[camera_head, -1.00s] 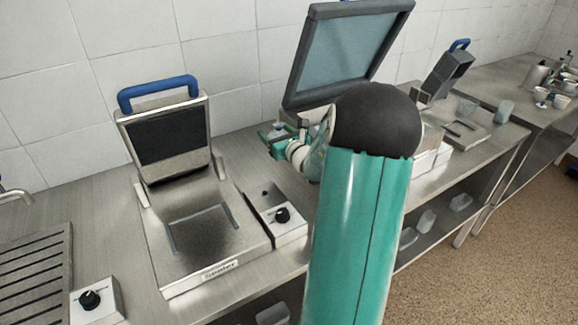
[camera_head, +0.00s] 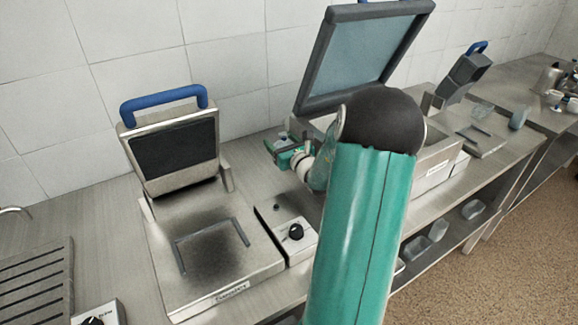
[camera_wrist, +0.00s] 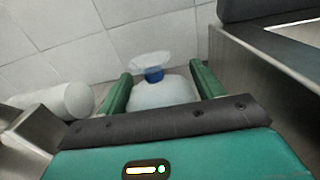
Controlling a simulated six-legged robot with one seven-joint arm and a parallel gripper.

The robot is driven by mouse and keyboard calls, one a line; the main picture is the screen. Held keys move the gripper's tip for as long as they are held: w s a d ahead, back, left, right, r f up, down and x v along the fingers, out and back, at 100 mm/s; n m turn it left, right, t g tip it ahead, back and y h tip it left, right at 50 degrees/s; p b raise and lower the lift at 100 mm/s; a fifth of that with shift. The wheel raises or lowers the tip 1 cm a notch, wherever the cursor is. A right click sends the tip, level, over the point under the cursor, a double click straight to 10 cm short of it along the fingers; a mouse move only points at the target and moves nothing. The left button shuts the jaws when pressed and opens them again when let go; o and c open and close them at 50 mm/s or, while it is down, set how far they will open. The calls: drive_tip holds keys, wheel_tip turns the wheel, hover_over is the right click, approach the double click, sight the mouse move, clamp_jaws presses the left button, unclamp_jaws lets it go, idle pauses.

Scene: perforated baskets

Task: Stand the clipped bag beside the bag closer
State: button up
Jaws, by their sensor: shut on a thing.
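In the wrist view, my gripper (camera_wrist: 162,82) is shut on a pale, translucent bag (camera_wrist: 165,96). A blue clip (camera_wrist: 154,75) cinches its neck, and the top flares out above the clip. The bag sits between the two green fingers; its lower part is hidden by my gripper. In the head view, my gripper (camera_head: 283,148) is small, over the counter near the back wall. A steel machine with a raised, grey-framed clear lid (camera_head: 365,52) stands right of it, possibly the bag closer; my arm hides part of it.
A steel press with a raised blue-handled lid (camera_head: 172,145) stands left of my gripper, with a knob box (camera_head: 290,238) beside it. A white cylinder (camera_wrist: 60,101) lies left of the bag in the wrist view. The tiled wall (camera_head: 230,60) is close behind.

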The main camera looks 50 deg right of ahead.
wheel_tip(320, 180, down, 2)
drive_tip(key=shift+w+a, duration=0.1)
drive_tip(key=shift+w, duration=0.05)
drive_tip(key=shift+a+f, duration=0.1)
drive_tip(key=shift+f, duration=2.35)
drive_tip(key=shift+f, duration=0.1)
drive_tip(key=o, duration=0.7)
drive_tip(key=shift+f, duration=0.1)
drive_tip(key=o, duration=0.4)
drive_tip(key=shift+o, duration=0.2)
